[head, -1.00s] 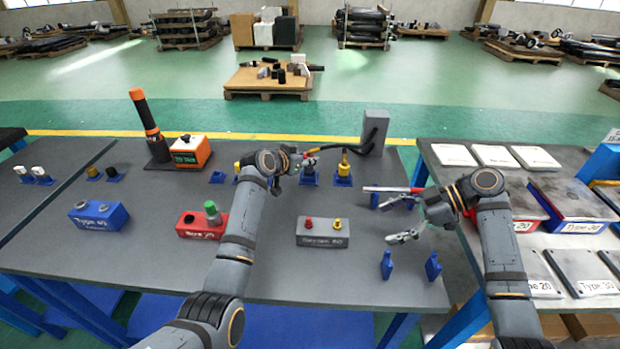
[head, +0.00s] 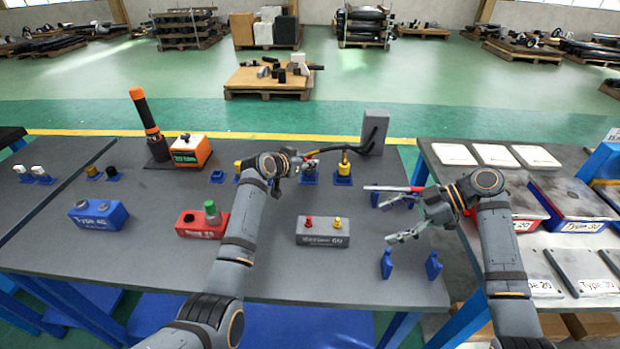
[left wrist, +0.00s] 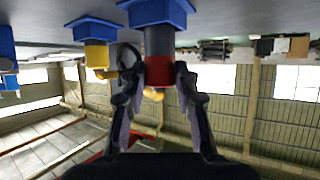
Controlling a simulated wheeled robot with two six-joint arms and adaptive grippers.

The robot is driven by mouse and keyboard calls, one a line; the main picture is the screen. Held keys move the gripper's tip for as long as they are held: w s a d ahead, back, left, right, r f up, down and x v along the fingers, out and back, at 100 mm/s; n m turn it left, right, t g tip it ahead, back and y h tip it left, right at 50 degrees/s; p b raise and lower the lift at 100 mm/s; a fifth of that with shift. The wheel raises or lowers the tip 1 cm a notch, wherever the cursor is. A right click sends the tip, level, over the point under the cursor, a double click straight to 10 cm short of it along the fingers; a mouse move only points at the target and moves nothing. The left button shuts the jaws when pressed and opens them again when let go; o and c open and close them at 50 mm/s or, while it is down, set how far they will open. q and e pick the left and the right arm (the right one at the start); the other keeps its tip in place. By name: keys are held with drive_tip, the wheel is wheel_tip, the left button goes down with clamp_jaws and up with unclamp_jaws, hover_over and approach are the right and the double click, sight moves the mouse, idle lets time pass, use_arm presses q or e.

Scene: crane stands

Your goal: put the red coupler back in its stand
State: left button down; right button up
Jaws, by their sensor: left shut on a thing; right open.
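The red coupler (left wrist: 158,75), a red ring on a grey cylinder, is between the fingers of my left gripper (left wrist: 156,82) in the left wrist view, which looks upside down. Its grey body lines up with a blue stand (left wrist: 157,12) and appears to meet it; I cannot tell how deep it sits. In the head view my left gripper (head: 312,158) is over that blue stand (head: 309,181), mostly hiding the coupler. My right gripper (head: 391,219) is open and empty above the table's right side.
A yellow coupler (head: 344,165) stands right beside, with a black hose running to a grey post (head: 373,131). A red-and-white rod (head: 393,188) lies by my right gripper. A grey box (head: 323,239) with red and yellow knobs is in front.

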use_arm(q)
drive_tip(key=shift+f+b, duration=0.4)
drive_tip(key=shift+f, duration=0.5)
use_arm(e)
drive_tip(key=shift+f, duration=0.5)
use_arm(q)
drive_tip(key=c, duration=0.9)
unclamp_jaws()
use_arm(e)
drive_tip(key=shift+r, duration=0.1)
use_arm(q)
drive_tip(key=shift+s+a+r+p, duration=0.3)
drive_tip(key=shift+s+r+p, duration=0.2)
drive_tip(key=shift+p, duration=0.5)
use_arm(e)
drive_tip(key=shift+r, duration=0.9)
use_arm(q)
drive_tip(key=shift+p+v, duration=1.1)
drive_tip(key=shift+p, duration=0.05)
drive_tip(key=shift+s+a+r+p, duration=0.25)
drive_tip(key=shift+s+a+p, duration=0.1)
drive_tip(key=shift+s+p, duration=0.3)
use_arm(e)
wheel_tip(320, 180, up, 4)
drive_tip(key=shift+f, duration=0.15)
use_arm(q)
drive_tip(key=shift+f, duration=0.1)
